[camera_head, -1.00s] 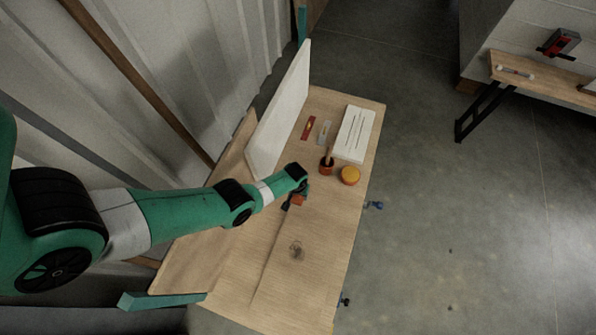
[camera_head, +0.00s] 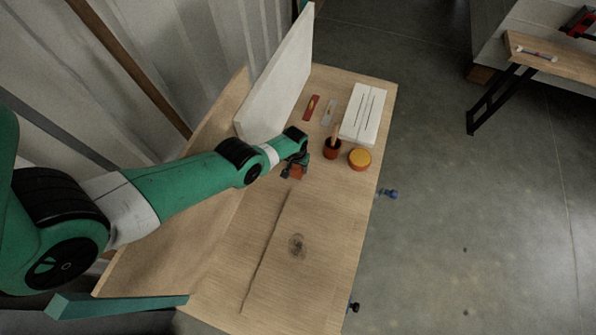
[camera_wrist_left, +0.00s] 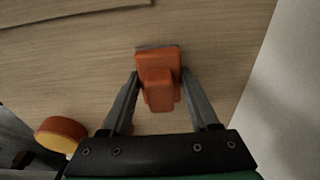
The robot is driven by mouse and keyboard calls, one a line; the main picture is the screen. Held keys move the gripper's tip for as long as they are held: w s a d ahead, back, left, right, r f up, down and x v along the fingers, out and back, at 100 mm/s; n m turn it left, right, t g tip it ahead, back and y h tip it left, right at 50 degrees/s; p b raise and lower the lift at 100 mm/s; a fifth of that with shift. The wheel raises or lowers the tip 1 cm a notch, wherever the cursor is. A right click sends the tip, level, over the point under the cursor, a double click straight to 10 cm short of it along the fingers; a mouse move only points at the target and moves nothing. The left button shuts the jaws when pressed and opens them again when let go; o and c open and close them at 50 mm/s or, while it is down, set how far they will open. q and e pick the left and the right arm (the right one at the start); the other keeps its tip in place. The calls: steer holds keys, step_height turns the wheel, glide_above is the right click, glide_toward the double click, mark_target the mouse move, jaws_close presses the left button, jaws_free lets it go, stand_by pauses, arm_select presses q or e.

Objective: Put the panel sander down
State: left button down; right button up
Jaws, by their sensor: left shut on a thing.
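The panel sander (camera_wrist_left: 158,80) is a small orange block with a raised grip, seen between the fingers in the left wrist view. It also shows as a small orange shape (camera_head: 298,171) under my left wrist in the head view. My left gripper (camera_wrist_left: 158,85) is shut on it, one finger on each side. The sander is over the wooden workbench (camera_head: 330,215); I cannot tell whether its underside touches the wood. My right gripper is in neither current view.
A white panel (camera_head: 280,80) stands upright at the bench's back left. A yellow-topped orange tin (camera_head: 360,158), a dark red pot with a handle (camera_head: 332,149), red (camera_head: 312,106) and pale (camera_head: 329,112) tools and a slotted white board (camera_head: 362,113) lie beyond. The bench's near part is clear.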

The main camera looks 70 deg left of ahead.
mark_target(297, 168)
arm_select(q)
steer(key=shift+f, duration=0.1)
steer(key=shift+w+f, duration=0.1)
steer(key=shift+f, duration=0.1)
steer(key=shift+c, duration=0.7)
jaws_free()
arm_select(e)
steer(key=shift+f, duration=0.3)
arm_select(q)
steer(key=shift+r, duration=0.15)
arm_select(e)
steer(key=shift+r, duration=0.15)
arm_select(q)
steer(key=r+p, duration=0.8)
steer(key=p, duration=0.1)
steer(key=s+d+r+p, duration=0.1)
steer(key=r+p, duration=0.3)
steer(key=p, duration=0.1)
steer(key=shift+r, duration=0.1)
arm_select(e)
step_height(297, 168, up, 13)
steer(key=shift+r, duration=0.2)
